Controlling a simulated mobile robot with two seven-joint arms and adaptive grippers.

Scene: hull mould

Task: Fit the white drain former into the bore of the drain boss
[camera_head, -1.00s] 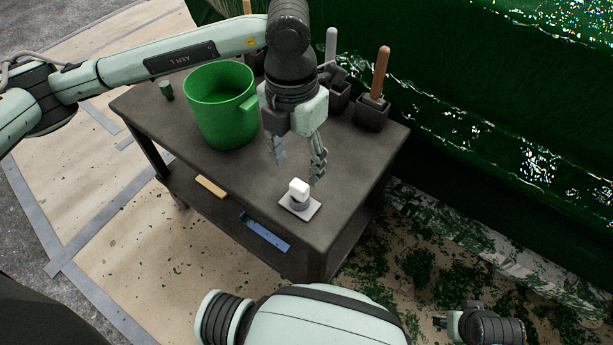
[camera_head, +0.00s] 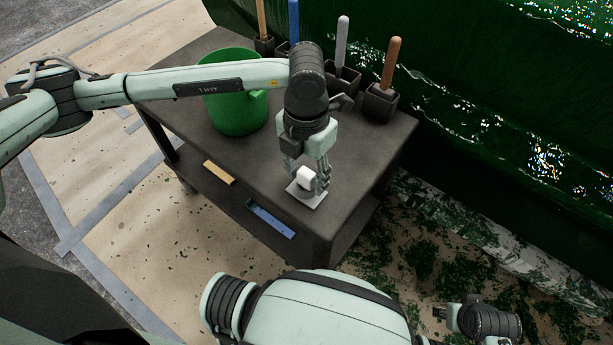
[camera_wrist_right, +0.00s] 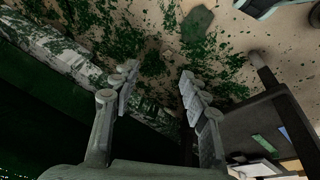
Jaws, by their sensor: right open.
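The white drain former (camera_head: 304,176) is a small white block at the table's near corner in the head view. It sits over a pale square plate (camera_head: 318,203). A darker grey part shows between block and plate. I cannot make out the drain boss or its bore for certain. My left gripper (camera_head: 308,180) points down from above, with its fingers on either side of the white block. Whether they press on it cannot be told. My right gripper (camera_head: 441,313) is low at the lower right; in the right wrist view (camera_wrist_right: 158,80) it is open and empty above the littered floor.
The dark table (camera_head: 250,172) also bears a green bucket (camera_head: 232,118) and several dark holders with handled tools (camera_head: 392,65) along its back. A glossy green mould wall (camera_head: 480,110) rises behind.

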